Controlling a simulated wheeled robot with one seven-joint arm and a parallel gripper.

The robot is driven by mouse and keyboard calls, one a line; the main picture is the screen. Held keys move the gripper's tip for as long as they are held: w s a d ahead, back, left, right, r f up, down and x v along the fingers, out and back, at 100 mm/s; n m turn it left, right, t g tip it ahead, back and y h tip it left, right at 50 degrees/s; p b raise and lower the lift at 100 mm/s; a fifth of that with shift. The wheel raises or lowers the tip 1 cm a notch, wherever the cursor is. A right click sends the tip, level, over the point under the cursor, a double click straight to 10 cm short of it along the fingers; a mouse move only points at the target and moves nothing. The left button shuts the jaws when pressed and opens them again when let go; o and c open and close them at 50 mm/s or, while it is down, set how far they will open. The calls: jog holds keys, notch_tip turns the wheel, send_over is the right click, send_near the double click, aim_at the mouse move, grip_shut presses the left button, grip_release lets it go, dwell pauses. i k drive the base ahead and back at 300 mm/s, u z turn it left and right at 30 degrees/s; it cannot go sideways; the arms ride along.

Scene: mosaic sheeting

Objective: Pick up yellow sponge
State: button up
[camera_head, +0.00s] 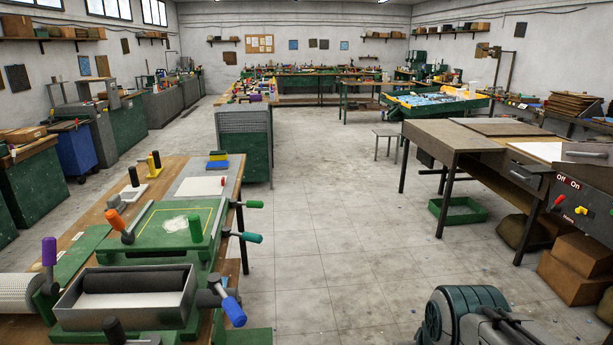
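A small block with a yellow upper part (217,155) and a blue lower part (216,166) lies near the back edge of the left workbench (65,218). It may be the yellow sponge, but it is too small to tell. No other sponge is clear to me.
A green press (165,228) with coloured handles and a grey metal tray (126,304) fill the bench's near part. A dark green and grey machine-like form (465,312) is at the bottom right. A wooden desk (457,137) stands right. The middle floor is clear.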

aim_at(221, 155)
jog(key=z, duration=0.15)
jog(key=i, duration=3.3)
jog(key=u, duration=0.1)
jog(key=i, duration=1.6)
jog(key=u, duration=1.1)
jog(key=i, duration=1)
jog(key=u, duration=1.75)
jog(key=i, duration=0.95)
jog(key=u, duration=0.55)
